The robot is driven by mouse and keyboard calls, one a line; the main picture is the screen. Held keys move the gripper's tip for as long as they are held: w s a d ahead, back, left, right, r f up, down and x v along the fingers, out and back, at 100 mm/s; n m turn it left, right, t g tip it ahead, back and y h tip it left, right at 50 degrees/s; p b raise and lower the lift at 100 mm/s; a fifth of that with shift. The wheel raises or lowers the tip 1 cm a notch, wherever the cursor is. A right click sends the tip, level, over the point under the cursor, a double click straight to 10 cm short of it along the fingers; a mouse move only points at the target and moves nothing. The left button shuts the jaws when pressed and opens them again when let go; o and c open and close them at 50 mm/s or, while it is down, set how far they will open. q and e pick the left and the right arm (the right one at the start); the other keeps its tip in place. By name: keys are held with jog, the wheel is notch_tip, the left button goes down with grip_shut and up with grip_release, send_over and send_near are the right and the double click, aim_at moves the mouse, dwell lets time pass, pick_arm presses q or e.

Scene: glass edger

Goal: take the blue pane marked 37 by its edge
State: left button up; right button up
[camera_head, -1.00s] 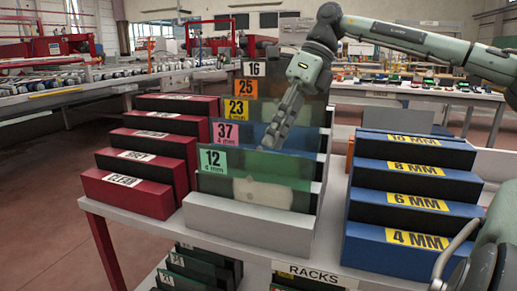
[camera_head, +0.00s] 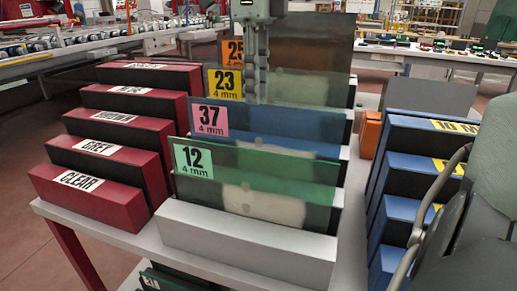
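The blue pane with the pink 37 tag (camera_head: 285,128) stands upright in the rack between pane 12 in front and pane 23 behind. Its top edge and a strip of its face show; pane 12 hides its lower part. My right gripper (camera_head: 258,97) comes straight down from the top of the head view, with its fingertips at about the blue pane's top edge, right of the 37 tag. I see the fingers nearly side-on, so their gap and any contact with the pane are unclear. My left gripper is not in view.
Green pane 12 (camera_head: 270,172), pane 23 (camera_head: 305,90) and brown pane 25 (camera_head: 310,45) stand close by in the same light grey rack (camera_head: 245,240). Red stepped boxes (camera_head: 95,190) flank it on the left, blue ones (camera_head: 405,172) on the right.

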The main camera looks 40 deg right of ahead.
aim_at(259, 116)
jog(key=f, duration=0.6)
jog(key=shift+s+d, duration=0.1)
jog(key=shift+s, duration=0.15)
jog(key=shift+c, duration=0.4)
grip_shut()
